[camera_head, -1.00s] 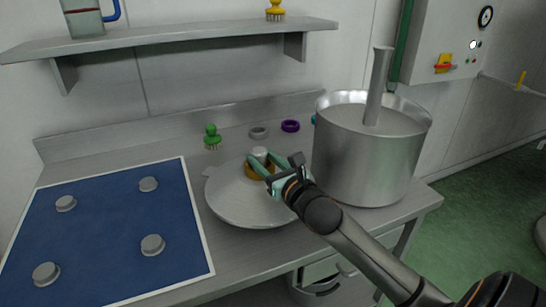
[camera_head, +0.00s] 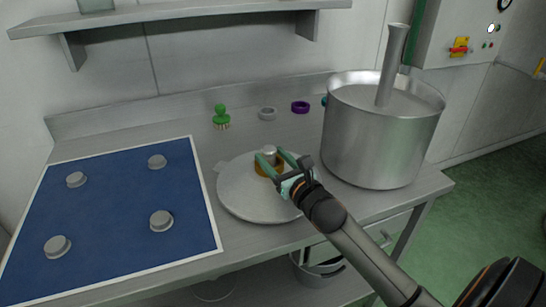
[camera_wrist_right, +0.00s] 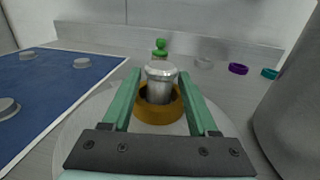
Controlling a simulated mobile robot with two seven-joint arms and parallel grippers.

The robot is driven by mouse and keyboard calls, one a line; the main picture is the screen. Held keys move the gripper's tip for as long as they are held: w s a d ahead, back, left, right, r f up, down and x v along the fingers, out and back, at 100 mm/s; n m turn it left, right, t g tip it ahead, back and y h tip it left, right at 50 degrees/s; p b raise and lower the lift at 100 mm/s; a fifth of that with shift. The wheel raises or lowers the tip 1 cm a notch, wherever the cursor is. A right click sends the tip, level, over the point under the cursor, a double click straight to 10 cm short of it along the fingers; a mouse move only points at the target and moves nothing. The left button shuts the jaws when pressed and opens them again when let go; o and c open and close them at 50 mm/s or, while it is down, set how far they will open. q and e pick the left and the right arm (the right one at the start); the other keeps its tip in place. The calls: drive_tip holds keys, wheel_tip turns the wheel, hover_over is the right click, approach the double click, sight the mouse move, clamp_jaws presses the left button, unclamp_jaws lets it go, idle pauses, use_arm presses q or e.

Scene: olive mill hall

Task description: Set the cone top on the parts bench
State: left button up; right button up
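The cone top is a wide, shallow grey metal cone (camera_head: 246,201) with a brass collar and a silver knob; its collar (camera_wrist_right: 158,113) fills the middle of the right wrist view. My right gripper (camera_head: 268,152) has its green fingers on both sides of the collar, against it, with the knob standing between them. The cone top is level, over the bare part of the grey metal parts bench (camera_head: 237,248), right of the blue mat. I cannot tell whether its rim touches the bench. My left gripper is out of view.
A blue mat (camera_head: 115,225) with several grey pegs covers the bench's left. A large metal pot (camera_head: 375,150) stands close on the right. Behind are a green brush (camera_head: 221,116), a grey ring (camera_head: 267,114) and a purple ring (camera_head: 300,107). A shelf (camera_head: 180,14) hangs above.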

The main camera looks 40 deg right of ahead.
drive_tip(key=shift+o, duration=1.2)
drive_tip(key=shift+s, duration=0.25)
drive_tip(key=s, duration=1)
drive_tip(key=shift+a+f, duration=0.1)
drive_tip(key=shift+a, duration=0.3)
drive_tip(key=shift+s, duration=0.7)
